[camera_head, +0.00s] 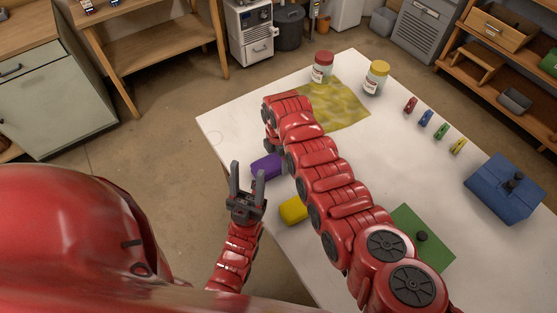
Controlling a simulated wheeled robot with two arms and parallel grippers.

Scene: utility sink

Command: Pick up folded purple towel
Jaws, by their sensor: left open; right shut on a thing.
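The folded purple towel (265,167) lies near the left edge of the white table (222,123), and its right end meets the outline of my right arm. My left gripper (248,172) is open and points up, just left of the towel in the picture. I see nothing between its fingers. My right arm reaches across the table from the lower right and bends down at its far end, above the towel in the picture. The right gripper's fingers are hidden behind that arm, so I cannot see what they touch.
A yellow folded cloth (293,210) lies below the towel. A yellow patterned cloth (343,105) and two jars (322,67) (376,77) are at the back. Several coloured clips (427,118), a blue box (505,188) and a green item (432,249) are to the right.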

